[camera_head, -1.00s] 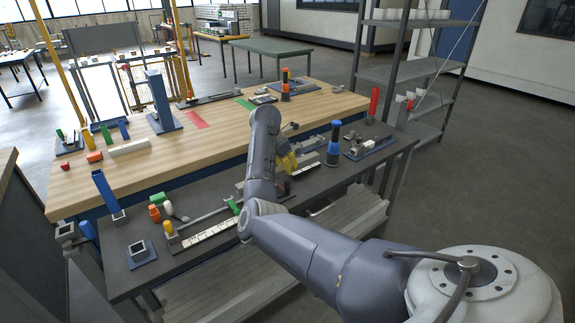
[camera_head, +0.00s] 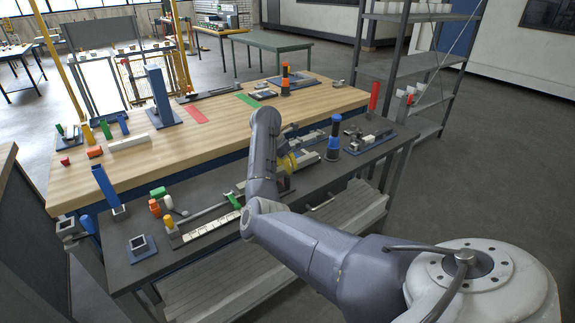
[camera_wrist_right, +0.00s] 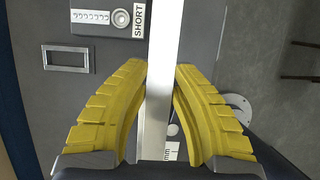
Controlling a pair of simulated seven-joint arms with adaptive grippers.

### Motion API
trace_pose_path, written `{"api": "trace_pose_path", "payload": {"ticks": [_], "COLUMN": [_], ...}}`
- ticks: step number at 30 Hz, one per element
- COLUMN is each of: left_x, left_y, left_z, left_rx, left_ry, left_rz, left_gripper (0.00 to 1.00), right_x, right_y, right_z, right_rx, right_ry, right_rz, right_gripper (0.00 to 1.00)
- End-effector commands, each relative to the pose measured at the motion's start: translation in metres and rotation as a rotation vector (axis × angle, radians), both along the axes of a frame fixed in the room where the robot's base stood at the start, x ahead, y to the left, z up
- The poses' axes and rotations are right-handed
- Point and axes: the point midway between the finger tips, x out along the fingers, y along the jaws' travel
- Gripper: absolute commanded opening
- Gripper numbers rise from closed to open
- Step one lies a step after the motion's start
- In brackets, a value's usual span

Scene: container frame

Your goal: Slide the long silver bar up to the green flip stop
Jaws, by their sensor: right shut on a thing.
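The long silver bar (camera_wrist_right: 165,30) runs top to bottom through the right wrist view. My right gripper (camera_wrist_right: 163,72) is shut on it, with one yellow finger on each side. In the head view my right gripper (camera_head: 290,161) is over the dark bench, partly hidden by my own arm. What looks like the green flip stop (camera_head: 234,201) stands at the right part of the ruled rail (camera_head: 212,225), left of my arm. The arm hides part of the rail, so I cannot tell the gap between bar and stop. My left gripper is not in view.
A blue and black post (camera_head: 334,140) stands right of the gripper, near a blue plate with metal parts (camera_head: 370,139). Loose green, orange and yellow pieces lie at the bench's left. A plate labelled SHORT (camera_wrist_right: 105,18) lies beside the bar in the wrist view.

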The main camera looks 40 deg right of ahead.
Motion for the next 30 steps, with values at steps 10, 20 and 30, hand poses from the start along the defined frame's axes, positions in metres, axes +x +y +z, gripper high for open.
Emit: {"api": "trace_pose_path", "payload": {"ticks": [10, 20, 30], "left_x": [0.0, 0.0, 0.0], "left_y": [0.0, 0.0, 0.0], "left_z": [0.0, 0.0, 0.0], "left_rx": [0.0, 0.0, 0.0], "left_ry": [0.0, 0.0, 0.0], "left_rz": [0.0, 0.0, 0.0], "left_gripper": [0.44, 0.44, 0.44], "right_x": [0.0, 0.0, 0.0], "right_y": [0.0, 0.0, 0.002], "right_z": [-0.009, -0.014, -0.014], "right_rx": [-0.001, 0.0, 0.001], "right_ry": [0.001, 0.0, 0.001], "right_rz": [0.001, 0.0, 0.001], "right_gripper": [0.0, 0.0, 0.34]}}
